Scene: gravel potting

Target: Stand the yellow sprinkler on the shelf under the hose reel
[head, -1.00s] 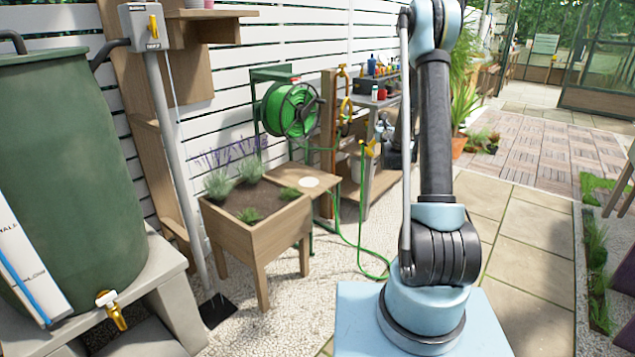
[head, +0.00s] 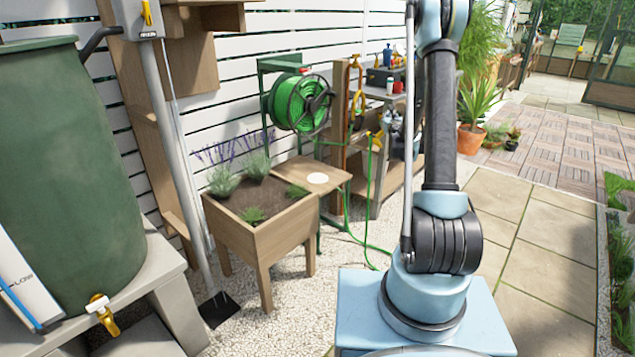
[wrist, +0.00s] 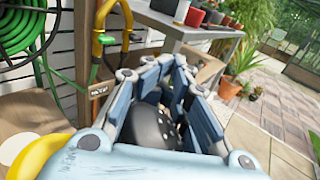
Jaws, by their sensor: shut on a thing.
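The yellow sprinkler (wrist: 38,152) shows as a large rounded yellow part at the lower left of the wrist view, close to the camera. The green hose reel (head: 302,102) hangs by the white fence. Under it is the wooden shelf (head: 335,183) with a white disc (head: 317,179), clear on top. In the head view my gripper is partly hidden behind my arm, right of the shelf. A small yellow part (head: 375,138) shows there; I cannot tell whether it belongs to the sprinkler.
A planter (head: 262,240) with lavender stands left of the shelf. A wooden post (head: 341,110) with a yellow loop stands right of the reel. A green hose (head: 366,225) hangs to the gravel. A bench with pots (wrist: 205,32) stands behind. Paving to the right is clear.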

